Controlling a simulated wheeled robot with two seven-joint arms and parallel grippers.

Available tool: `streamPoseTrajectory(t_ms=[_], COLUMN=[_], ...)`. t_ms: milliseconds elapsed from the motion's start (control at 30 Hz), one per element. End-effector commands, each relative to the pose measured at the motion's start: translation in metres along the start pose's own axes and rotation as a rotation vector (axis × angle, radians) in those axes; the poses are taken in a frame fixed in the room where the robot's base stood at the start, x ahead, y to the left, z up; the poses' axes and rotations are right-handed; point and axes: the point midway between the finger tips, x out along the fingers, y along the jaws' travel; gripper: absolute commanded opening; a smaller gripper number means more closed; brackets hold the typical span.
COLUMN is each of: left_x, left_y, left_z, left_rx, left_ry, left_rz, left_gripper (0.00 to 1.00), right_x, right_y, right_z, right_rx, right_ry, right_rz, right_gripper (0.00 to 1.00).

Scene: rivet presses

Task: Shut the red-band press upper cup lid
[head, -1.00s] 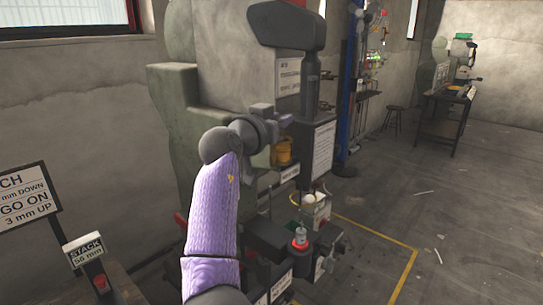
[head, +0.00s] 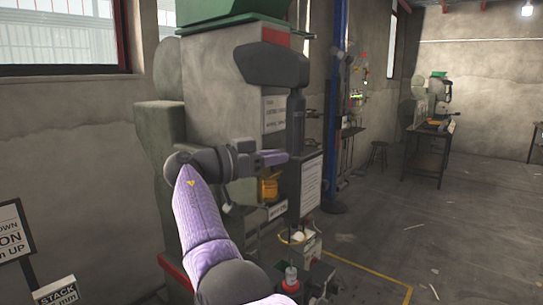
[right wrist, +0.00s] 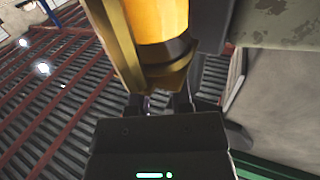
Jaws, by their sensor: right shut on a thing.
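The red-band press (head: 222,70) stands in front of me, grey-green with a red band (head: 275,37) near its top. Its upper cup (head: 268,188) is orange-yellow and sits on the near side, below my right gripper. My right gripper (head: 272,158) reaches across just above the cup. In the right wrist view the orange cup (right wrist: 162,20) is large and close, with a gold lid-like part (right wrist: 125,55) along it. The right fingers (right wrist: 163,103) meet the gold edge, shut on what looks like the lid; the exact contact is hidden. My left gripper is out of view.
A white notice board (head: 312,184) hangs right of the cup, close to the gripper. A lower white cup (head: 298,237) and a red-ringed part (head: 291,280) are below. A STACK sign (head: 58,292) stands at lower left. The floor to the right is mostly clear.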

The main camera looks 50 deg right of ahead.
Motion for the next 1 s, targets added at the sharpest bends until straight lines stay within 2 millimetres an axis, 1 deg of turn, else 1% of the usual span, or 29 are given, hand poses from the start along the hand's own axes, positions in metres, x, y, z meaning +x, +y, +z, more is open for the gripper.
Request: streamPoseTrajectory(t_ms=[400,433,467,500,600,1000], left_x=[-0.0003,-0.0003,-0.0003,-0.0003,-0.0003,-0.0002], left_y=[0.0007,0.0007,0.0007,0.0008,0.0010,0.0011], left_z=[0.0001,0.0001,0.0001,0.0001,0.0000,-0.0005], left_rx=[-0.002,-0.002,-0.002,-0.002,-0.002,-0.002], left_ry=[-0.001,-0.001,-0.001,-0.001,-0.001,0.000], left_rz=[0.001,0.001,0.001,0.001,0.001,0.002], left_gripper=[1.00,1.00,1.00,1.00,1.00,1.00], right_x=[0.0005,0.0004,0.0005,0.0004,0.0003,0.0001], right_y=[0.0004,0.0004,0.0004,0.0004,0.0003,0.0000], right_z=[-0.0009,-0.0009,-0.0009,-0.0009,-0.0007,0.0000], right_rx=[0.001,0.001,0.001,0.001,0.001,0.000], right_ry=[0.002,0.002,0.002,0.002,0.001,0.000], right_rz=[0.008,0.007,0.008,0.007,0.007,0.006], right_gripper=[0.00,0.29,0.35,0.43,0.62,0.62])
